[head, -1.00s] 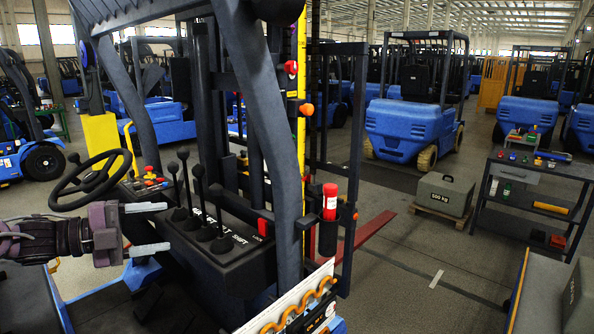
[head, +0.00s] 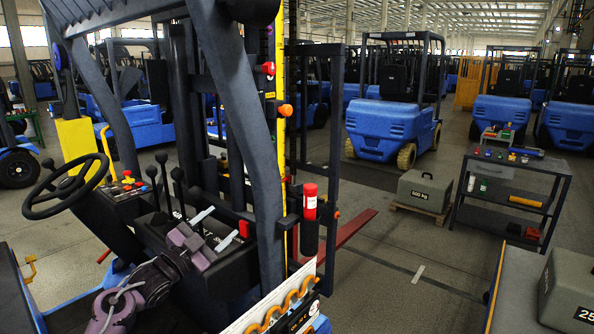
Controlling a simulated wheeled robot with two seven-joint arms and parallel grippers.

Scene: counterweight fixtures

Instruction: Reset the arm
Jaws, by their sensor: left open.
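My left gripper (head: 214,229) is over the lever console (head: 150,235) of the near forklift. Its two pale fingers are spread apart and I see nothing between them. Several black levers (head: 162,158) with round knobs stand just behind and to the left of the fingers. Whether a finger touches a lever I cannot tell. My gripper and wrist hide part of the console and its lettering. A red switch (head: 244,229) sits just right of the fingers. My right gripper is not in view.
A steering wheel (head: 66,187) stands left of the levers. A thick dark pillar (head: 256,150) rises close on the right, with a red-capped cylinder (head: 309,200) beyond it. Farther right are a 500 kg weight (head: 424,190) and a cart (head: 510,168). Open floor lies between.

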